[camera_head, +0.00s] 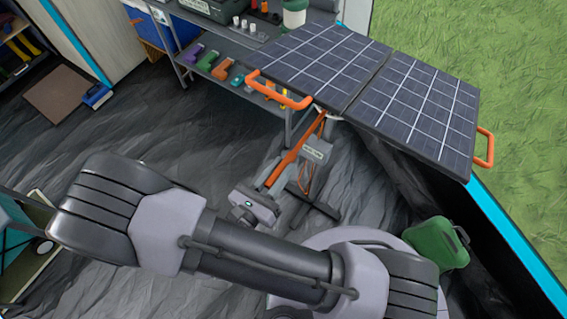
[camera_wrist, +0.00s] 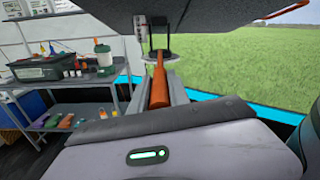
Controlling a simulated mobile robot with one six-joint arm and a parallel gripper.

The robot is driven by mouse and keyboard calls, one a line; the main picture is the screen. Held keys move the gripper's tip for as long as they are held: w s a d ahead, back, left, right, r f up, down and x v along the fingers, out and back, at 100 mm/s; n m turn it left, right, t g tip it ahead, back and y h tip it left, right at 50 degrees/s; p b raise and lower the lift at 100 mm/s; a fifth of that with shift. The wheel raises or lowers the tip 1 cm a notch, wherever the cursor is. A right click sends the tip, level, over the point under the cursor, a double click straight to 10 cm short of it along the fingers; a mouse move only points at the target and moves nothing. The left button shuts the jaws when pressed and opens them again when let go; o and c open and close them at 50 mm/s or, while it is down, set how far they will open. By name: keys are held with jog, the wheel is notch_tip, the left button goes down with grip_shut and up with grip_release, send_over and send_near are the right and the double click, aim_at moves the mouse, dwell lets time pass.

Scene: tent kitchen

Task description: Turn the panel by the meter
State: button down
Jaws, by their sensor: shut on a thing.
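The dark blue solar panel (camera_head: 320,65) has two joined halves with white grid lines and an orange handle at each end. It is tilted on a stand, and its underside (camera_wrist: 200,12) fills the top of the wrist view. An orange bar (camera_head: 288,160) slopes down from beneath the panel. My gripper (camera_head: 276,177) is shut on this bar, which shows between the fingers in the wrist view (camera_wrist: 160,85). A small grey box (camera_head: 317,150), probably the meter, hangs beside the bar; its face is too small to read.
A metal shelf (camera_head: 205,52) with tools and bottles stands behind, left of the panel. A green container (camera_head: 437,243) stands at the lower right. The tent's blue edge (camera_head: 515,240) and grass lie on the right. Dark floor at left is mostly clear.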

jog(key=shift+d+r, duration=0.1)
dwell(0.3)
jog(key=c, duration=1.3)
grip_release()
jog(key=shift+o, duration=0.2)
jog(key=p+v, duration=0.2)
jog(key=v, duration=1.5)
jog(key=shift+s+p, duration=0.25)
jog(key=shift+p, duration=0.15)
